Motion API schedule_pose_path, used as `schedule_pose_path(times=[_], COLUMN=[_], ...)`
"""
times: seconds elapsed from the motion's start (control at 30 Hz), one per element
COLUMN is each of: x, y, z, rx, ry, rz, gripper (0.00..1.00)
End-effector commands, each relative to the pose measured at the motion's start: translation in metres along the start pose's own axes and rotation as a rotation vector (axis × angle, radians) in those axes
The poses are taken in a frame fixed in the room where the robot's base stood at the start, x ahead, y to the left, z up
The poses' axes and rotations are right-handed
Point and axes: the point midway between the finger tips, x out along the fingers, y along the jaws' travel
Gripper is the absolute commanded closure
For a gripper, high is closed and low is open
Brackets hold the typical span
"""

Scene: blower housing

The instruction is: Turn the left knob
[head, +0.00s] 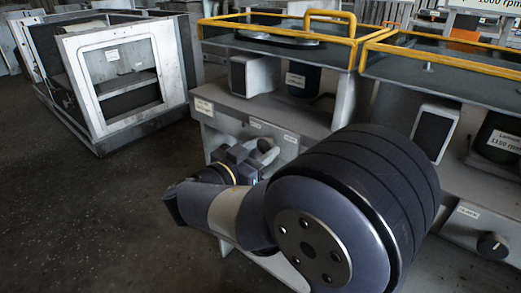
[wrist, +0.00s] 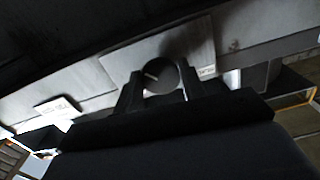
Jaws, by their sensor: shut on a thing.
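The left knob (wrist: 162,77) is a dark round dial with a pale pointer mark, on a light grey panel in the wrist view. My gripper (wrist: 160,85) has one finger on each side of it and is shut on it. The pointer mark lies slanted in the picture. In the head view my gripper (head: 256,154) is at the front panel of the left machine (head: 225,128), and the knob there is hidden or too small to make out. The right knob (head: 492,245) is dark with a pale mark, on the right machine's panel, apart from my gripper.
Yellow rails (head: 290,36) run around the machine tops. A white-framed open housing (head: 118,70) stands on the floor at the left. The dark floor (head: 90,210) in front is clear. My own arm covers much of the machines' fronts.

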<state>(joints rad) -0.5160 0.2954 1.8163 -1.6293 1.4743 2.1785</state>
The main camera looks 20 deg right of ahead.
Motion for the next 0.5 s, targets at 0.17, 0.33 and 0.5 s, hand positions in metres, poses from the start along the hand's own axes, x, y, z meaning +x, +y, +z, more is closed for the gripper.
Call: schedule_pose_path(times=[0.17, 0.33, 0.5], x=[-0.0001, -0.0001, -0.0001], y=[0.0004, 0.0008, 0.0011], z=[0.0007, 0.0013, 0.0012], rx=[-0.030, -0.110, -0.239], ry=[0.000, -0.001, -0.001], rz=[0.001, 0.001, 0.001], gripper=[0.84, 0.84, 0.84])
